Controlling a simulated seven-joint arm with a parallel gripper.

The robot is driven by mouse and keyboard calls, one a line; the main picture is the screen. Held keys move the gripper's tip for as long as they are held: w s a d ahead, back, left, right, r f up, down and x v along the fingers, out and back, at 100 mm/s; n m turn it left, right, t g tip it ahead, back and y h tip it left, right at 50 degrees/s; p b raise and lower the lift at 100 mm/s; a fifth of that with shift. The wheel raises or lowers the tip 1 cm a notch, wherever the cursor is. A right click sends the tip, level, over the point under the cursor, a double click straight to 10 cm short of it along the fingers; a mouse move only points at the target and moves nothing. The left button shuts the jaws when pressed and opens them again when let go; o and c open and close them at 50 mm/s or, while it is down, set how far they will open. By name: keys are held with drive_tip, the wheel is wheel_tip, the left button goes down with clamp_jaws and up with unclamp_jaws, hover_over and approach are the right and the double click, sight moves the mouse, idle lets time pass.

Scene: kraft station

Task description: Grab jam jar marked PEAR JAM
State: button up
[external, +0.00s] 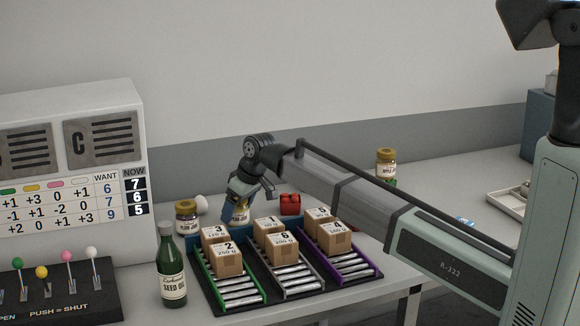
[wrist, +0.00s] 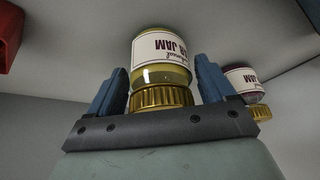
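A jam jar with a gold lid and yellow-green contents (wrist: 162,75) stands between the two blue fingers of my gripper (wrist: 163,88) in the wrist view. Its upside-down label reads "JAM" with letters ending in "AR" before it; the start of that word is hidden round the side. Narrow gaps show between the jar and the fingers, which look open around it. In the external view my gripper (external: 238,208) points down at the back of the table, and it partly covers this jar (external: 242,215).
A dark jam jar (external: 187,217) stands just left of my gripper, also in the wrist view (wrist: 242,83). Red item (external: 290,204) is to the right. Small boxes on roller lanes (external: 230,262) lie in front, a green oil bottle (external: 171,268) front left, another jar (external: 386,163) far right.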

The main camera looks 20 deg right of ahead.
drive_tip(key=c, duration=1.1)
drive_tip(key=shift+r, duration=0.1)
